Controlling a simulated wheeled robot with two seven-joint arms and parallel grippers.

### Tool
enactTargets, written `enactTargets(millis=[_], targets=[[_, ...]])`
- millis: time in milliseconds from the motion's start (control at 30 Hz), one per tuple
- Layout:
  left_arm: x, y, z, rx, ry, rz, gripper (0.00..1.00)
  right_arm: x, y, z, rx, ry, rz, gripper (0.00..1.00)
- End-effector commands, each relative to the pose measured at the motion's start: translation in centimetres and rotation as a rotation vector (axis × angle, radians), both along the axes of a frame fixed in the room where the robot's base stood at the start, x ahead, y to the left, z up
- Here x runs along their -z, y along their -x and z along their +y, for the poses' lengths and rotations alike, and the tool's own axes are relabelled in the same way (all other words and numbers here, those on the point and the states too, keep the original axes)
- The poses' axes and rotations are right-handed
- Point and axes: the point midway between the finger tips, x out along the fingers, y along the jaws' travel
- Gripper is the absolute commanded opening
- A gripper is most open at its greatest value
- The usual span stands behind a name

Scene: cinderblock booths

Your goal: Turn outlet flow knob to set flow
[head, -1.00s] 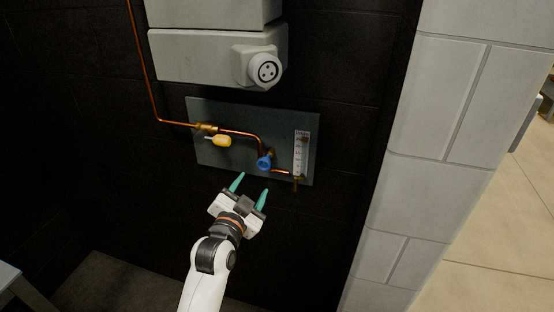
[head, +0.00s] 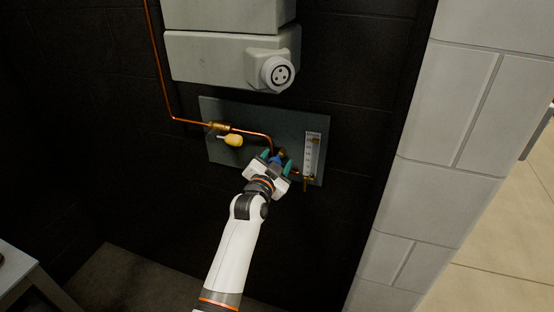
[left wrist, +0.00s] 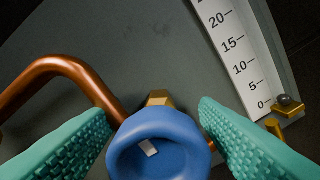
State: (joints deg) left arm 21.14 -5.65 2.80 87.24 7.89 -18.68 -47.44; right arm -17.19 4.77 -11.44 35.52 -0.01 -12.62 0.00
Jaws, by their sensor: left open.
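The blue outlet flow knob (left wrist: 160,140) sits on a brass valve in the copper line, low at the centre of the left wrist view. In the head view the knob (head: 277,156) is partly hidden by my gripper. My left gripper (head: 275,160) is open, with its teal fingers on either side of the knob. In the left wrist view small gaps show between the knob and the fingers (left wrist: 158,145). The flow scale (left wrist: 235,50) with numbers up to at least 20 stands right of the knob, and also shows in the head view (head: 312,153). My right gripper is out of view.
A yellow-handled valve (head: 233,140) is on the copper pipe (head: 190,121) left of the knob. A grey backing panel (head: 228,109) carries the fittings. A grey box with a round socket (head: 277,73) is above. A pale block wall (head: 425,200) stands to the right.

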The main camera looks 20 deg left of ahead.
Motion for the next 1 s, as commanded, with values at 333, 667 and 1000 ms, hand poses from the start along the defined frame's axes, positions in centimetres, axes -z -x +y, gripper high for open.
enactTargets(millis=[333,667,1000], targets=[[0.0,0.0,0.0,0.0,0.0,0.0,0.23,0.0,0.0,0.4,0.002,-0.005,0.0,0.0],[0.0,0.0,0.0,0.001,0.025,0.001,0.11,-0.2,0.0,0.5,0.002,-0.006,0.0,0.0],[-0.2,0.0,0.0,0.0,0.218,0.007,0.11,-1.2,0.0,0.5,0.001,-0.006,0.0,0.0]])
